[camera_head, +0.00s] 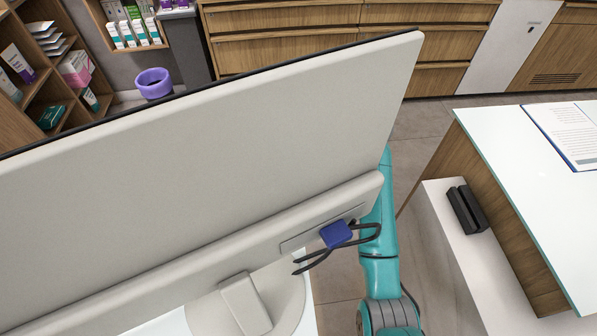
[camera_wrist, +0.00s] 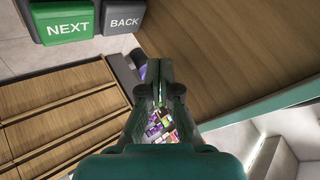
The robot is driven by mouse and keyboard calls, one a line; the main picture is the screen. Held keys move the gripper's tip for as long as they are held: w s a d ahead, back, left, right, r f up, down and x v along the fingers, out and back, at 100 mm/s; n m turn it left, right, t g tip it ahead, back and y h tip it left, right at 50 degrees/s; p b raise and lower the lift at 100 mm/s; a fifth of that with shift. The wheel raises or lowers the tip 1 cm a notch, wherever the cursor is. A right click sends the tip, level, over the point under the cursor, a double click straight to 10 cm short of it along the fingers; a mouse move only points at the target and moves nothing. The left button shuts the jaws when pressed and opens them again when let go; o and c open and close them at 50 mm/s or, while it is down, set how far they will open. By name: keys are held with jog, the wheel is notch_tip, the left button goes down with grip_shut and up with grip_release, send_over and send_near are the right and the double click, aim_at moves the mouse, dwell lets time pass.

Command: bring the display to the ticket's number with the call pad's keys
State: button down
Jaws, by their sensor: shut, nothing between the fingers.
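In the wrist view the call pad's green NEXT key (camera_wrist: 68,28) and grey BACK key (camera_wrist: 123,17) show at the upper left. My gripper (camera_wrist: 159,68) is shut and empty, pointing up the picture, below and to the right of the BACK key. It looks apart from both keys, though the depth gap is hard to judge. In the head view my gripper is hidden behind a large pale monitor (camera_head: 230,150), seen from the back. No number readout and no ticket can be made out in either view.
The monitor stands on a round base (camera_head: 290,300), with a blue plug and dark cable (camera_head: 336,235) at its back. A white-topped counter (camera_head: 510,165) with an open booklet (camera_head: 570,130) is at right, beside a black device (camera_head: 467,209). Wooden drawers (camera_head: 285,45) line the back.

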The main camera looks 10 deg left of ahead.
jog(key=shift+f, duration=2.05)
jog(key=shift+f, duration=0.1)
jog(key=shift+f, duration=0.3)
jog(key=shift+f, duration=0.45)
dwell(0.6)
jog(key=shift+r, duration=0.9)
jog(key=shift+r, duration=0.15)
jog(key=shift+r, duration=2.35)
